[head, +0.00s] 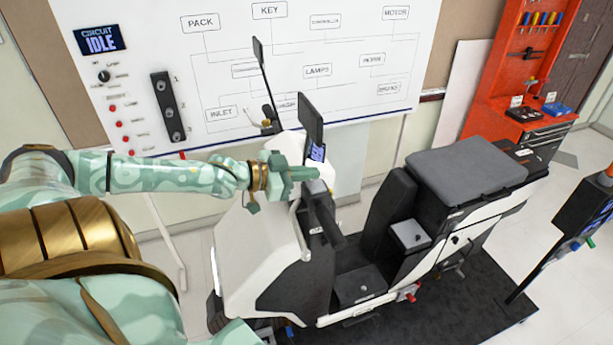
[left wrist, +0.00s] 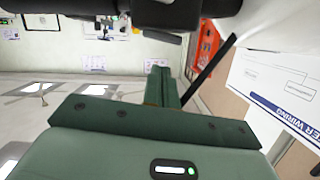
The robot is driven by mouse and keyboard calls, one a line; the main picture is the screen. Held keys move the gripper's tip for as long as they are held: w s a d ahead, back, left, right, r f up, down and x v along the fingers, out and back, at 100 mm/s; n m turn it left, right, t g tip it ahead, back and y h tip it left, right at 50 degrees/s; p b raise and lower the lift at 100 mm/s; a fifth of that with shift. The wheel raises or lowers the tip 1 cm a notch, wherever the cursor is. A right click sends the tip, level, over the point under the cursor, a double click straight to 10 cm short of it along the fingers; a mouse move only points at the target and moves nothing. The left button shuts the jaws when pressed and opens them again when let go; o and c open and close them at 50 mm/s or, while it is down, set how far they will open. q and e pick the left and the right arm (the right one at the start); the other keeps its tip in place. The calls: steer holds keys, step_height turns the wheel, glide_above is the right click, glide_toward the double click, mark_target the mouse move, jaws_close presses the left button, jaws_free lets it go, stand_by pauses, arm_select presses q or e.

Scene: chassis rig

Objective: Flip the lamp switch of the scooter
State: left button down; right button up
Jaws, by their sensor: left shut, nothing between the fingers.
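The white and black scooter (head: 262,265) stands on a dark mat in the middle of the head view. Its handlebar has a small lit display (head: 316,152) and dark mirrors. My left gripper (head: 312,174) is at the handlebar, beside the display, with its fingers shut and nothing between them. In the left wrist view the green fingers (left wrist: 161,88) are together, and a dark bar, seemingly part of the scooter, crosses the top. I cannot make out the lamp switch; the gripper may hide it. My right gripper is not in view.
A white wiring board (head: 290,60) with a "CIRCUIT IDLE" screen (head: 100,39) stands behind the scooter. A red tool rack (head: 510,80) is at the back right. A dark post with a screen (head: 580,215) stands at the right. The floor between is clear.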

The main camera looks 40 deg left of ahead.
arm_select(q)
steer(key=shift+a+f, duration=0.2)
steer(key=shift+f, duration=0.9)
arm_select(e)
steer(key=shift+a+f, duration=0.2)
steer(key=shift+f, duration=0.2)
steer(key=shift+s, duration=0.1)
